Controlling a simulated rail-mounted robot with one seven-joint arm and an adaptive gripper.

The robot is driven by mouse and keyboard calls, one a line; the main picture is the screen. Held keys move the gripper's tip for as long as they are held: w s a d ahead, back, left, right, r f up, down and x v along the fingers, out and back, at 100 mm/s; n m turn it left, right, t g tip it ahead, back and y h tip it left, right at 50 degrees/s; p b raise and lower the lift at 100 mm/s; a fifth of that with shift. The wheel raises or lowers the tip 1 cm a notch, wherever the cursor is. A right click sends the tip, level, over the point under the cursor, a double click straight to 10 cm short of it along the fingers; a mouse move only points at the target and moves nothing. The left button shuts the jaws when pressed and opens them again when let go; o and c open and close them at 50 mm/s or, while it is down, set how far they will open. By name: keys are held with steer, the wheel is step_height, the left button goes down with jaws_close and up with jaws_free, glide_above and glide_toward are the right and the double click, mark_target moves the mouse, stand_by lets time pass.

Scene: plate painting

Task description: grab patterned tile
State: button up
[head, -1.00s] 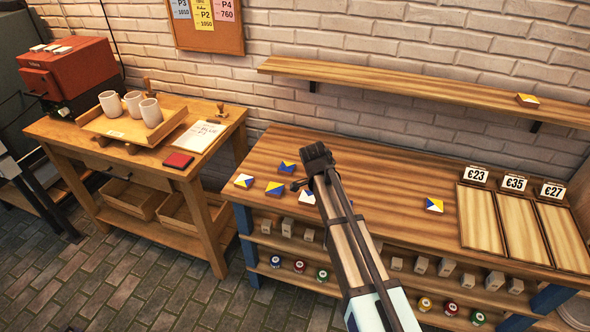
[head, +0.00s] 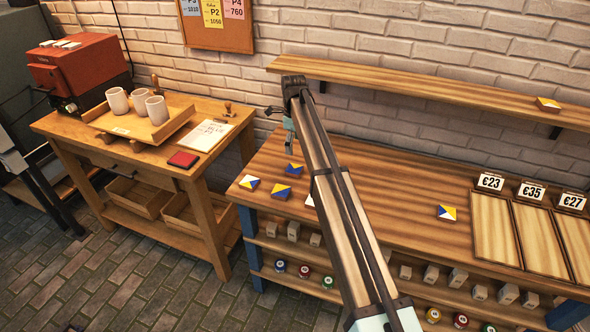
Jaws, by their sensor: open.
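Several patterned tiles in blue, yellow and white lie on the wooden counter. A white, yellow and blue tile (head: 249,183) is near its left edge. A blue and yellow tile (head: 281,191) lies beside it, and another blue and yellow tile (head: 294,169) lies just behind. A pale tile (head: 310,201) is partly hidden by my arm. One more tile (head: 447,212) lies apart on the right, and another tile (head: 548,104) is on the wall shelf. My gripper (head: 290,147) hangs above the back left of the counter, open and empty, near the rear tile. Its fingers show small.
The counter (head: 400,190) has free room in its middle. Price signs (head: 532,191) and pale panels (head: 495,230) are at its right. The wall shelf (head: 420,90) juts out behind. A side table (head: 150,160) at left holds a tray with cups, a clipboard and a red pad.

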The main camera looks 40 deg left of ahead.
mark_target(294, 169)
step_height(294, 169, down, 11)
steer(key=p, duration=0.3)
steer(key=c, duration=1.3)
